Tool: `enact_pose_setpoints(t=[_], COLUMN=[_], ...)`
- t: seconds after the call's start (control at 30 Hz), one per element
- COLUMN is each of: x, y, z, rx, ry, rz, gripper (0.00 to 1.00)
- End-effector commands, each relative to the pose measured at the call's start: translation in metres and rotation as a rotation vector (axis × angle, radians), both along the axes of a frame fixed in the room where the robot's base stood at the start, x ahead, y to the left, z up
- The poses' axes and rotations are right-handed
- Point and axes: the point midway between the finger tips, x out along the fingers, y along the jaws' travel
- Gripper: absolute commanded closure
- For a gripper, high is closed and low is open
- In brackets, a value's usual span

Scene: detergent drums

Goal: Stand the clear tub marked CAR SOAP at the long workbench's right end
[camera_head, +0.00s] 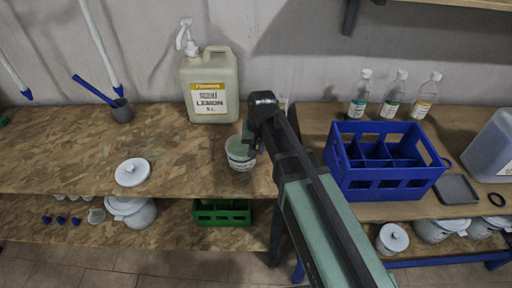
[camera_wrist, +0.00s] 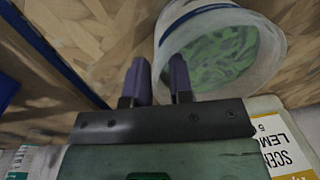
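A clear tub (camera_head: 239,158) with greenish contents and a pale label is near the right end of the long workbench (camera_head: 70,150); my arm partly covers it. I cannot read CAR SOAP on it. In the wrist view the open-topped tub (camera_wrist: 225,50) lies to the upper right, its green contents showing. My gripper (camera_wrist: 162,75) has two purple fingers a small gap apart. The tub's near wall passes at the fingers, the right finger overlapping the tub. I cannot tell whether they press on its rim, or whether the tub rests on the bench.
A lemon jug (camera_head: 210,88) with a pump stands behind the tub. Across a gap, the right bench holds a blue crate (camera_head: 385,187), several bottles (camera_head: 391,95) and a grey tray (camera_head: 456,189).

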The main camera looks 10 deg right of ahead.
Motion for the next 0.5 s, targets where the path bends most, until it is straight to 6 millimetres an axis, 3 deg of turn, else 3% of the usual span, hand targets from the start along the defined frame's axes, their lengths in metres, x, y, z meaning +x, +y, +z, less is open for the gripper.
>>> enact_pose_setpoints(t=[0.07,0.33,0.5], x=[0.000,0.000,0.000], y=[0.000,0.000,-0.001], z=[0.000,0.001,0.021], rx=[0.000,0.000,0.000], ry=[0.000,0.000,0.000], rz=[0.000,0.000,0.000], gripper=[0.67,0.67,0.67])
